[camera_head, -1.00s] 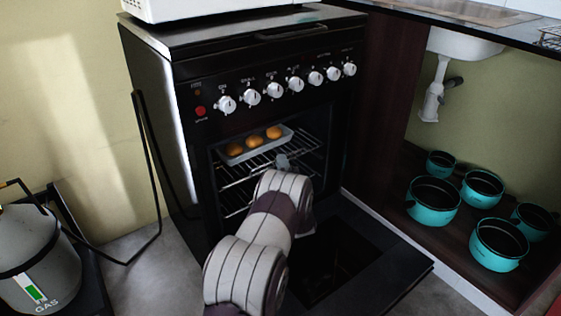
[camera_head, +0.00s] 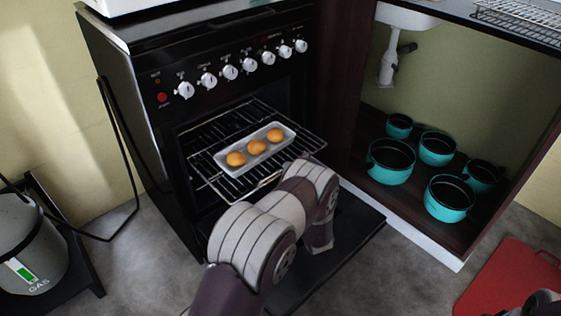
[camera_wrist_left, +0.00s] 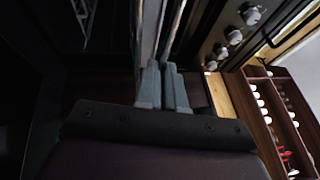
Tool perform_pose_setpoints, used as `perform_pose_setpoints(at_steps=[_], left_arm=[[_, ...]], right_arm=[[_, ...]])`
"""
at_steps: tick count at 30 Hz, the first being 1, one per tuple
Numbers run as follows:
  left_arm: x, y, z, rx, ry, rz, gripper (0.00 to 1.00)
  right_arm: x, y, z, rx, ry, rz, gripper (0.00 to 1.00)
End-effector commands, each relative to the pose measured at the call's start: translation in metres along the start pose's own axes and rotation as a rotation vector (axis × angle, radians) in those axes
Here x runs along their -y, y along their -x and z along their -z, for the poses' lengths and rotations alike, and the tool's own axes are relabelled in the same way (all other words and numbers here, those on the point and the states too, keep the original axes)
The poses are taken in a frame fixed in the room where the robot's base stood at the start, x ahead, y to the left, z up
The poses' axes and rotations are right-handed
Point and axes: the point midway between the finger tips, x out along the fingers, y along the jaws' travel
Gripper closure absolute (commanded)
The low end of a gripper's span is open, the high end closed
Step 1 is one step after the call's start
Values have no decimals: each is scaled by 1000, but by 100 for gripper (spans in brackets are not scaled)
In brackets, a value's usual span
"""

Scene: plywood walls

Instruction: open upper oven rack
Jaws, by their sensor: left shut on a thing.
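The oven (camera_head: 235,75) stands open, its door (camera_head: 345,250) folded down flat. The upper rack (camera_head: 302,141), a wire grid, sticks well out of the oven opening. A pale tray (camera_head: 222,162) with three round golden buns (camera_head: 256,147) rests on it. My left arm reaches to the rack's front edge and hides part of it in the head view. My left gripper (camera_wrist_left: 165,78) shows in the left wrist view, its fingers closed on a thin bar of the rack. The fingertips are hidden in the head view. My right gripper is not clearly in view.
Several teal pots (camera_head: 390,160) stand in the open cabinet on the right. A gas cylinder (camera_head: 30,250) stands at the left. A red board (camera_head: 510,280) lies on the floor at the lower right. Grey floor is clear in front of the cabinet.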

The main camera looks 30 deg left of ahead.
Motion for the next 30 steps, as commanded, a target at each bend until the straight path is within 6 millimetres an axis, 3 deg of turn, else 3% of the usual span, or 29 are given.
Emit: perform_pose_setpoints(at_steps=[16, 17, 18, 26, 30], left_arm=[[0, 9, 3, 2, -2, -2, 100], [0, 9, 3, 2, -2, -2, 85], [0, 9, 3, 2, -2, -2, 81], [1, 9, 3, 1, 0, -1, 81], [3, 19, 4, -3, 0, -3, 81]], right_arm=[[0, 3, 0, 0, 0, 0, 0], [0, 3, 0, 0, 0, 0, 0], [0, 3, 0, 0, 0, 0, 0], [0, 3, 0, 0, 0, 0, 0], [0, 9, 1, 0, 0, 0, 0]])
